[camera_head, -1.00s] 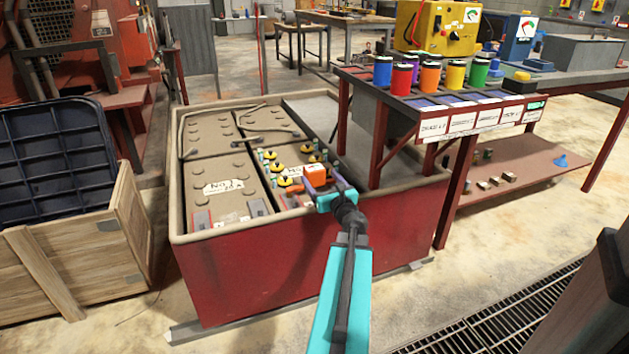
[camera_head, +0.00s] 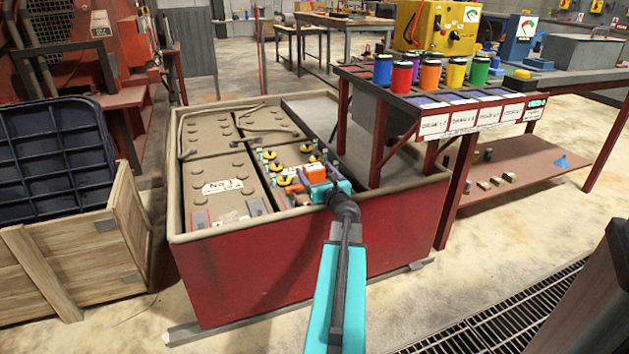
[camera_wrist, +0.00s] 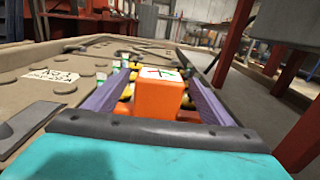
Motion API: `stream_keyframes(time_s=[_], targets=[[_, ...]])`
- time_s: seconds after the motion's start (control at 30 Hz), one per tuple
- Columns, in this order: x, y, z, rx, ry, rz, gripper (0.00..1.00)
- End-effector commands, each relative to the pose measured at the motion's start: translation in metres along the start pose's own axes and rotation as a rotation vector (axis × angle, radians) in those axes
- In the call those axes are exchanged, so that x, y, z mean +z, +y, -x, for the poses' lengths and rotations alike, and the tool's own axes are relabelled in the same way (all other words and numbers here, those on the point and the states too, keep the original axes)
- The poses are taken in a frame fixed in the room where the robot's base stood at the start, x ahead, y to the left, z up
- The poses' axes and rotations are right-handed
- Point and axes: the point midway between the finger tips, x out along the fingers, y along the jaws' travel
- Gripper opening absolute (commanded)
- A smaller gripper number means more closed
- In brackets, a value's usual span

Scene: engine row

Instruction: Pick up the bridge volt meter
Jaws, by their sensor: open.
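An orange box with a white dial face, which I take as the bridge volt meter (camera_head: 315,173), sits on the near right battery in the red bin. In the wrist view the orange meter (camera_wrist: 160,98) stands between my two purple fingers, its white face with a dark needle on top. My gripper (camera_wrist: 162,75) is open, with one finger along each side of the meter. I cannot tell whether either finger touches it. In the head view my teal gripper (camera_head: 308,172) is low over the battery, and the meter's lower part is hidden.
The red bin (camera_head: 300,265) has a raised tan rim and holds several batteries (camera_head: 218,185). Yellow-topped caps (camera_head: 283,180) crowd around the meter. A red-framed bench (camera_head: 400,140) with coloured cans stands close on the right. A wooden crate (camera_head: 75,250) is at left.

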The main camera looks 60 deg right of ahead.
Motion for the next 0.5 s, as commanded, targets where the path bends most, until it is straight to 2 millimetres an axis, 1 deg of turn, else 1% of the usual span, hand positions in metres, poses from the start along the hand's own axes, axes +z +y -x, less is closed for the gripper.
stream_keyframes(time_s=[0.03,0.2,0.5], targets=[[-0.001,-0.001,-0.007,0.001,0.000,0.001,0.77],[0.000,0.000,-0.016,0.001,0.000,-0.001,0.77],[0.000,0.000,-0.017,0.000,0.000,-0.001,0.77]])
